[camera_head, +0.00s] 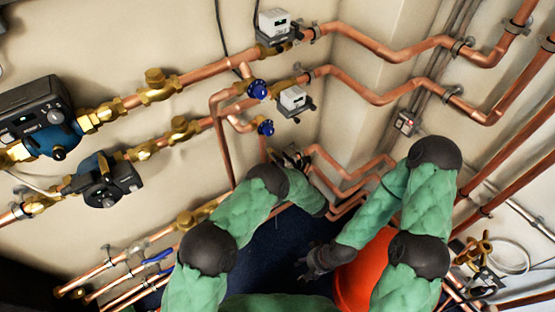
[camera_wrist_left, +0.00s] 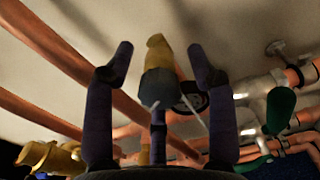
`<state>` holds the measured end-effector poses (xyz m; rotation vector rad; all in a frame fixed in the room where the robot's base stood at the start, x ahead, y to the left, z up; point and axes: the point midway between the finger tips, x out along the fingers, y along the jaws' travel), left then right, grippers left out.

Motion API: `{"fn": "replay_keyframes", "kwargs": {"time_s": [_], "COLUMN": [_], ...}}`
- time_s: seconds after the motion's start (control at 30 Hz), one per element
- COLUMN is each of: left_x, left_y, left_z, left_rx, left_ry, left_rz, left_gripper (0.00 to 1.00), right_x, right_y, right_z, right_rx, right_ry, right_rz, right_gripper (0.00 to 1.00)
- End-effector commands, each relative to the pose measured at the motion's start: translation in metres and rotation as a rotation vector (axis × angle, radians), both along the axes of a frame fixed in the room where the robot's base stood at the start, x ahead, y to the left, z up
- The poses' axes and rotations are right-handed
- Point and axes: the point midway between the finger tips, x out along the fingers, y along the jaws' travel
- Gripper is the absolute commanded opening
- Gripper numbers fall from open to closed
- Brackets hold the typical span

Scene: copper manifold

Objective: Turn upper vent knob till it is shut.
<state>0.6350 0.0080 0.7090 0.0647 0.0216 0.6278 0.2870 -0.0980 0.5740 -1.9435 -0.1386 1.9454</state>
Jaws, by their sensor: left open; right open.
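The upper vent knob (camera_head: 257,89) is blue and sits on a brass fitting of the copper pipework in the head view. A second blue knob (camera_head: 265,127) is just below it. My left gripper (camera_head: 291,158) is below both knobs, apart from them, and pointing up toward the wall. In the left wrist view my left gripper (camera_wrist_left: 160,75) is open, with a brass fitting with a dark cylindrical end (camera_wrist_left: 158,85) seen between its fingers. I cannot tell whether that is a vent knob. My right gripper (camera_head: 318,260) is open and empty, low in the middle.
Copper pipes run along the wall and corner around my left gripper. Grey-white actuator boxes (camera_head: 276,24) (camera_head: 294,98) sit beside the knobs. Blue-black pumps (camera_head: 40,118) are at left. An orange-red rounded object (camera_head: 362,280) stands beside my right arm.

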Motion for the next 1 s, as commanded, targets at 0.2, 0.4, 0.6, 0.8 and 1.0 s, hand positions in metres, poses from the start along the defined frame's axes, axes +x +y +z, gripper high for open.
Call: {"fn": "replay_keyframes", "kwargs": {"time_s": [0.2, 0.4, 0.6, 0.8, 1.0], "left_x": [0.000, 0.000, 0.000, 0.000, 0.000], "left_y": [0.000, 0.000, 0.000, 0.000, 0.000], "left_z": [0.000, 0.000, 0.000, -0.001, -0.002], "left_rx": [0.000, 0.000, 0.007, 0.058, 0.168], "left_ry": [0.000, 0.000, 0.005, 0.043, 0.123], "left_rz": [0.000, 0.000, 0.000, 0.000, 0.000], "left_gripper": [0.39, 0.00, 0.00, 0.00, 0.00], "right_x": [0.000, 0.000, 0.000, 0.000, 0.000], "right_y": [0.000, 0.000, 0.000, 0.000, 0.000], "right_z": [0.000, 0.000, -0.001, -0.005, -0.012], "right_rx": [0.000, 0.000, 0.000, 0.000, 0.000], "right_ry": [0.000, 0.000, 0.000, 0.000, 0.000], "right_rz": [0.000, 0.000, 0.000, 0.000, 0.000], "right_gripper": [0.56, 0.56, 0.56, 0.56, 0.56]}}
